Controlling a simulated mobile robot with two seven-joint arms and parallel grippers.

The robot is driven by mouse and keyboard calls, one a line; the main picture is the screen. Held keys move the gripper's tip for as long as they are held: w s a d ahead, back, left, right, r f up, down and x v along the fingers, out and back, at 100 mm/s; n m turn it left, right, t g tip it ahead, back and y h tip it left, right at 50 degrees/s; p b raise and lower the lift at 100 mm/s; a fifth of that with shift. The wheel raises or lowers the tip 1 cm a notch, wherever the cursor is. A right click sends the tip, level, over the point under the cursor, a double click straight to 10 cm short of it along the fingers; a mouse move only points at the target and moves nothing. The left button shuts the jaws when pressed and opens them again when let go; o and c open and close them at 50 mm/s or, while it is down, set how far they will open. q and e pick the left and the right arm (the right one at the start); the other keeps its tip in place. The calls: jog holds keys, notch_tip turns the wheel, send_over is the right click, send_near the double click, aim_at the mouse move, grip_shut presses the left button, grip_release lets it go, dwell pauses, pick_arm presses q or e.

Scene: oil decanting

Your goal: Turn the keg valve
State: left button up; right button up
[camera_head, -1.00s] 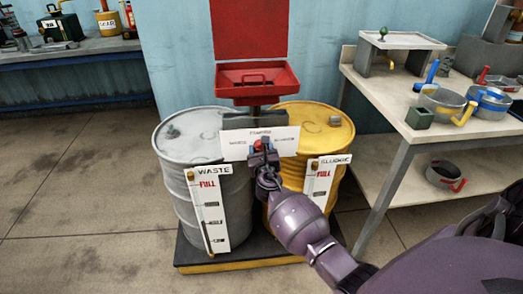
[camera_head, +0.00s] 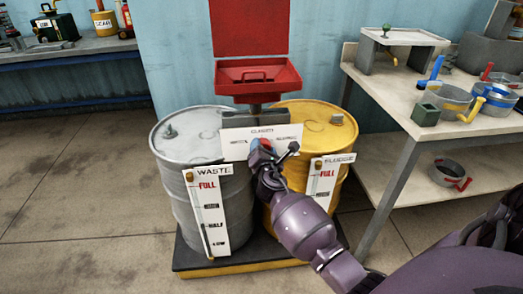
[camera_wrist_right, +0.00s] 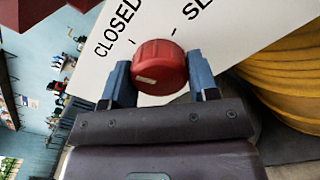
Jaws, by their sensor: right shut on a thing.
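The keg valve is a red round knob (camera_wrist_right: 159,67) in front of a white sign. My right gripper (camera_wrist_right: 160,82) is shut on it, with one blue-grey finger on each side. In the head view the knob (camera_head: 264,144) is partly hidden by the tilted right gripper (camera_head: 270,152). The sign (camera_head: 238,143) spans the front of the two drums; the wrist view shows "CLOSED" and part of "SL..." on it, with tick marks by the knob. My left gripper is not in view.
A grey drum (camera_head: 170,146) with a WASTE gauge (camera_head: 208,212) and a yellow drum (camera_head: 338,148) with a SLUDGE gauge (camera_head: 325,182) stand on a low pallet (camera_head: 240,262). A red funnel box (camera_head: 257,78) is above. A bench (camera_head: 400,112) with pans stands right.

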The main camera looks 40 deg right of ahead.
jog(key=shift+f+m+b, duration=0.1)
jog(key=shift+m+b, duration=0.25)
jog(key=shift+m, duration=1.25)
jog(key=o, duration=0.9)
jog(key=shift+s+a, duration=0.1)
jog(key=p+v, duration=0.1)
jog(key=v, duration=0.9)
jog(key=shift+s+a, duration=0.15)
jog(key=shift+s, duration=0.1)
jog(key=shift+m, duration=0.3)
